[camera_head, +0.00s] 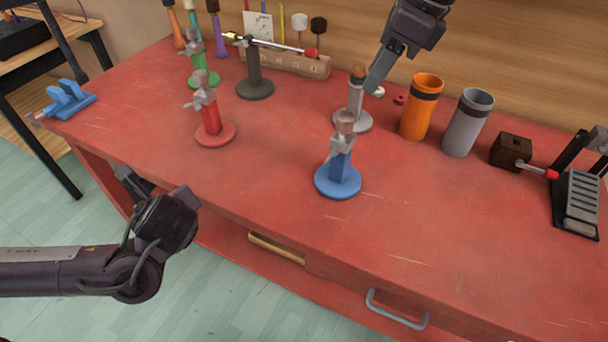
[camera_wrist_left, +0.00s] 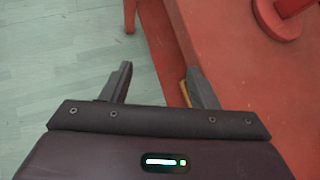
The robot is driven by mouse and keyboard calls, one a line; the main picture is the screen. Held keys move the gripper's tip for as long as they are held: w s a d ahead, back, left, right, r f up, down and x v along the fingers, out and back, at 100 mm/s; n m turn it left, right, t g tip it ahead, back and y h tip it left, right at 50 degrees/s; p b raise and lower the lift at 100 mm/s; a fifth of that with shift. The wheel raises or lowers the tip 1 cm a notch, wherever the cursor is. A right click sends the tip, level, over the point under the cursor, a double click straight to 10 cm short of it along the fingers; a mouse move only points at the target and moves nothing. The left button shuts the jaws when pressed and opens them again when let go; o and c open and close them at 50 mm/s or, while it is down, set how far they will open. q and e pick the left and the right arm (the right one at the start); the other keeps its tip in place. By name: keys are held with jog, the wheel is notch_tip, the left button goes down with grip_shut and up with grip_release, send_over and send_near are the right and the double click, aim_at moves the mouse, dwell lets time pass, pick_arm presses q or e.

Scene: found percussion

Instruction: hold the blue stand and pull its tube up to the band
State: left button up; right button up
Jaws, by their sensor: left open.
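The blue stand (camera_head: 340,170) stands upright on the red table, right of the middle, with a round blue base. A grey clamp piece sits on its post. A short brown-topped tube (camera_head: 345,118) pokes out above the clamp; I cannot make out a band on it. My left gripper (camera_head: 157,190) is open and empty, off the table's front edge, well left of the blue stand. Its two spread fingers show in the left wrist view (camera_wrist_left: 161,85). My right gripper (camera_head: 376,78) points down behind the blue stand, beside the grey stand (camera_head: 355,98); its finger gap is unclear.
A red stand (camera_head: 211,125), a green stand (camera_head: 197,65) and a dark grey stand (camera_head: 253,75) stand to the left. Orange (camera_head: 420,108) and grey (camera_head: 466,125) cups stand right of the blue stand. The table's front middle is clear. A drawer handle (camera_head: 397,312) juts from the front.

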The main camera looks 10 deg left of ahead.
aim_at(337, 169)
pick_arm(q)
jog(key=w+d+r+m+t+h, duration=0.1)
jog(key=w+d+m, duration=0.1)
jog(key=d, duration=0.2)
jog(key=w+d+r+m+t+h, duration=0.1)
jog(key=w+d+m+t+h, duration=0.1)
jog(key=d, duration=0.3)
jog(key=w+d+r+m+t+h, duration=0.1)
jog(key=w+d+m, duration=0.2)
jog(key=d, duration=0.1)
jog(key=shift+w+d+r+t+h, duration=0.1)
jog(key=shift+d+t+h, duration=0.2)
jog(key=shift+t, duration=0.1)
jog(key=d+m+h, duration=0.2)
jog(key=d, duration=0.3)
jog(key=w+d+m+h, duration=0.1)
jog(key=d+m+h, duration=0.2)
jog(key=d, duration=0.2)
jog(key=d+r+m+h, duration=0.1)
jog(key=d+m+h, duration=0.1)
jog(key=d, duration=0.4)
jog(key=shift+w+d+r+m+t, duration=0.1)
jog(key=shift+w+m+t, duration=0.25)
jog(key=shift+m, duration=0.35)
jog(key=shift+w+d+h, duration=0.1)
jog(key=shift+d+h, duration=0.15)
jog(key=shift+h, duration=0.05)
jog(key=x, duration=0.7)
jog(key=shift+a+f, duration=0.1)
jog(key=shift+f, duration=0.1)
